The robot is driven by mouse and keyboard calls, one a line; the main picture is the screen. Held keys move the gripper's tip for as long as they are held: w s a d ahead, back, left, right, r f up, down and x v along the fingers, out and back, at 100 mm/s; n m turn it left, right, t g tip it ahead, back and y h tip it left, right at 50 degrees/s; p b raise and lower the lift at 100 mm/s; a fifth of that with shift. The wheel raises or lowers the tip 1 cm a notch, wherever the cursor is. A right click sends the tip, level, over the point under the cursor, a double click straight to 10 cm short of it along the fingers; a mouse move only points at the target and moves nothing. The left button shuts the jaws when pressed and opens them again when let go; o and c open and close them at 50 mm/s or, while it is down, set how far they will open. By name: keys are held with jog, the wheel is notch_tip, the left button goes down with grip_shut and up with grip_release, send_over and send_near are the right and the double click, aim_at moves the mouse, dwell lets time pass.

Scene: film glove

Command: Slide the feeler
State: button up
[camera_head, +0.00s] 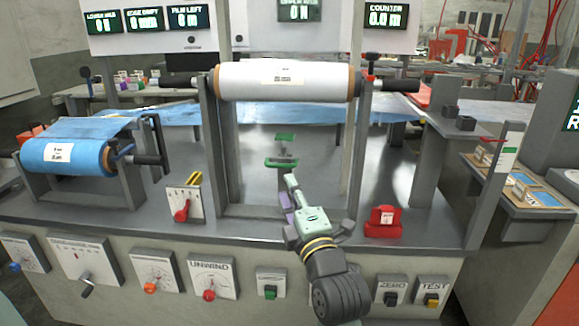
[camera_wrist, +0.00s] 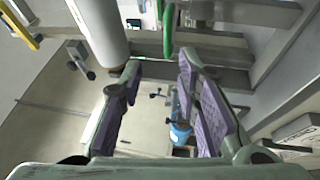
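A green bar (camera_wrist: 168,32) in the wrist view, beyond the fingertips, looks like the same handle. My gripper (camera_head: 289,188) is in front of the handle, low over the deck's front middle, apart from it in the head view. In the wrist view my gripper (camera_wrist: 159,65) has its two purple-padded fingers spread with nothing between them.
A white roll (camera_head: 285,80) spans two grey uprights above my gripper. A blue film roll (camera_head: 66,157) sits at left. A red block (camera_head: 383,222) stands right of my gripper, and a red-lever switch plate (camera_head: 184,203) at left. Knobs line the front panel, including UNWIND (camera_head: 209,277).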

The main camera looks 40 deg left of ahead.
aim_at(280, 166)
jog(key=shift+h, duration=0.3)
jog(key=p+x, duration=0.1)
jog(key=x, duration=0.2)
jog(key=p+x, duration=0.1)
jog(key=x, duration=0.3)
jog(key=p+x, duration=0.1)
jog(key=x, duration=0.2)
jog(key=shift+w+a+f, duration=0.2)
jog(key=shift+w+f, duration=0.15)
jog(key=shift+w, duration=0.1)
grip_shut()
jog(key=shift+r, duration=0.15)
